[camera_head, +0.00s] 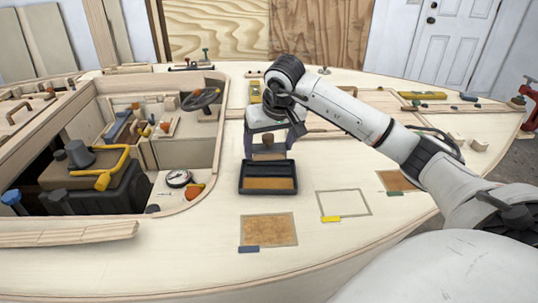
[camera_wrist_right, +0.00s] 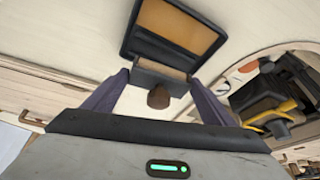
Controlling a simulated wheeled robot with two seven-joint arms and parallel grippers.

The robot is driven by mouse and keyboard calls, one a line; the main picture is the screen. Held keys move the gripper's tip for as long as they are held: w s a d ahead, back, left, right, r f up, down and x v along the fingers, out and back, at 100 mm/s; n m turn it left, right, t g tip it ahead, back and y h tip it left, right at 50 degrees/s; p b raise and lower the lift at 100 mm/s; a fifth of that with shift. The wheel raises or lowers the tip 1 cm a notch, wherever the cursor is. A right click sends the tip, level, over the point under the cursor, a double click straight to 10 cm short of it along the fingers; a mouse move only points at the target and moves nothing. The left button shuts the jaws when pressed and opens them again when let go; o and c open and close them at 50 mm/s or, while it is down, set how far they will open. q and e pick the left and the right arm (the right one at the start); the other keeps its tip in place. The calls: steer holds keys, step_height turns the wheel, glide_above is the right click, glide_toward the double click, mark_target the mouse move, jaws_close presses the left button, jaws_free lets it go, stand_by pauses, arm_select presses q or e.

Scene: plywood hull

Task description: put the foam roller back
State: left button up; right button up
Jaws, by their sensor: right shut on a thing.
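My right gripper (camera_head: 268,152) points down over the pale deck, its two dark fingers shut on a small piece with a brown knob. The knob also shows between the fingers in the right wrist view (camera_wrist_right: 158,97), with a grey and tan block beyond it. I cannot tell whether the held piece touches the tray. My left gripper is not in view.
An open cockpit with a steering wheel (camera_head: 201,99) is at left.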

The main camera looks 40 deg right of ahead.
step_height(320, 180, down, 3)
steer(key=shift+r, duration=0.1)
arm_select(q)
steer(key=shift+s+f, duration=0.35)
arm_select(e)
steer(key=o, duration=1)
arm_select(q)
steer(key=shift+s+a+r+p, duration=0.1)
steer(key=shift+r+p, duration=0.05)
steer(key=shift+p, duration=0.2)
arm_select(e)
steer(key=v, duration=1.2)
steer(key=shift+r, duration=0.1)
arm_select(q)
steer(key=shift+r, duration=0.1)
